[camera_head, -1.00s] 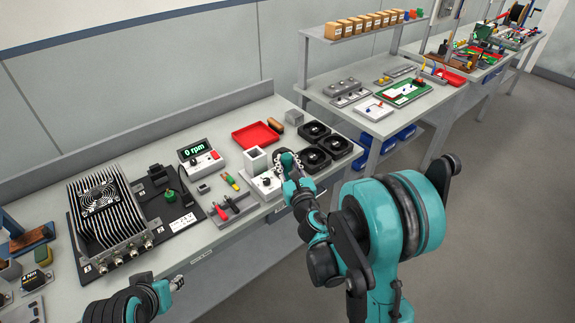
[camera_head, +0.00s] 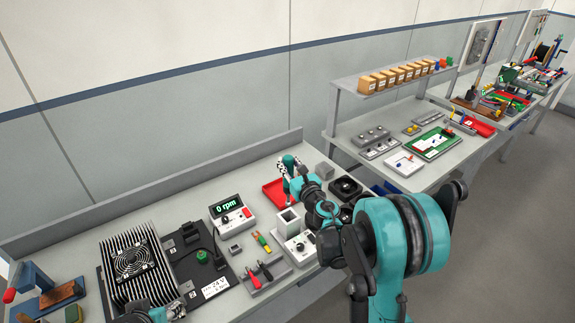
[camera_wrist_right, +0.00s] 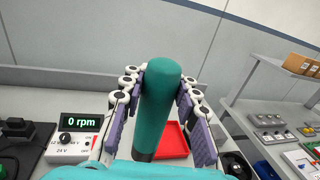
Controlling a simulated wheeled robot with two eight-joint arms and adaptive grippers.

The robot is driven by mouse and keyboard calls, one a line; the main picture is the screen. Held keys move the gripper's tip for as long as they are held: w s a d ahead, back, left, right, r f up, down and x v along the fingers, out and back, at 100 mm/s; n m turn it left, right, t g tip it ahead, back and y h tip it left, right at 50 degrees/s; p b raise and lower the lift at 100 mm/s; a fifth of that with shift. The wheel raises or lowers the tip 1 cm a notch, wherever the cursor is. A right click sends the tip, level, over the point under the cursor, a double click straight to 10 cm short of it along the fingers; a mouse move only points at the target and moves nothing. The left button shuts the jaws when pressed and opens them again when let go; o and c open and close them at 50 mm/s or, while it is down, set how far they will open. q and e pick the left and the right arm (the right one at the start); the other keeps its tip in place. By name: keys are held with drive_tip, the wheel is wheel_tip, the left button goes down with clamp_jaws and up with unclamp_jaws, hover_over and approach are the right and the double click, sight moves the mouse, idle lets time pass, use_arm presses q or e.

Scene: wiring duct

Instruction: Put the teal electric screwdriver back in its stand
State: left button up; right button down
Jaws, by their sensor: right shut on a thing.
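The teal electric screwdriver (camera_wrist_right: 163,105) stands roughly upright in my right gripper (camera_wrist_right: 158,112), whose purple-padded fingers close on it from both sides. In the head view, my right gripper (camera_head: 289,180) holds the screwdriver (camera_head: 289,161) above the bench, near the red tray. Its lower end is partly hidden there. A grey square holder with an open top (camera_head: 288,221), which looks like the stand, is on the bench in front of and below the gripper. Only part of my left gripper (camera_head: 163,312) shows at the bottom edge; its fingers are unclear.
A red tray (camera_head: 273,194) is behind the gripper, with a grey block (camera_head: 325,171) to its right.

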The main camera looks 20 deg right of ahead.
drive_tip(key=shift+r, duration=0.1)
drive_tip(key=shift+s+d+r, duration=0.1)
drive_tip(key=shift+s+r, duration=0.15)
drive_tip(key=shift+s, duration=0.2)
drive_tip(key=shift+w+f, duration=0.2)
drive_tip(key=shift+w, duration=0.05)
drive_tip(key=shift+s+f+b, duration=0.15)
drive_tip(key=shift+f+b, duration=0.45)
drive_tip(key=shift+b, duration=0.3)
wheel_tip(320, 180, down, 3)
drive_tip(key=b, duration=0.3)
drive_tip(key=shift+f, duration=0.2)
use_arm(q)
drive_tip(key=f, duration=0.4)
drive_tip(key=shift+s+f, duration=0.2)
drive_tip(key=shift+s, duration=0.05)
use_arm(e)
drive_tip(key=shift+r, duration=0.15)
use_arm(q)
drive_tip(key=shift+f+b, duration=0.3)
drive_tip(key=shift+f, duration=0.1)
drive_tip(key=shift+f, duration=0.1)
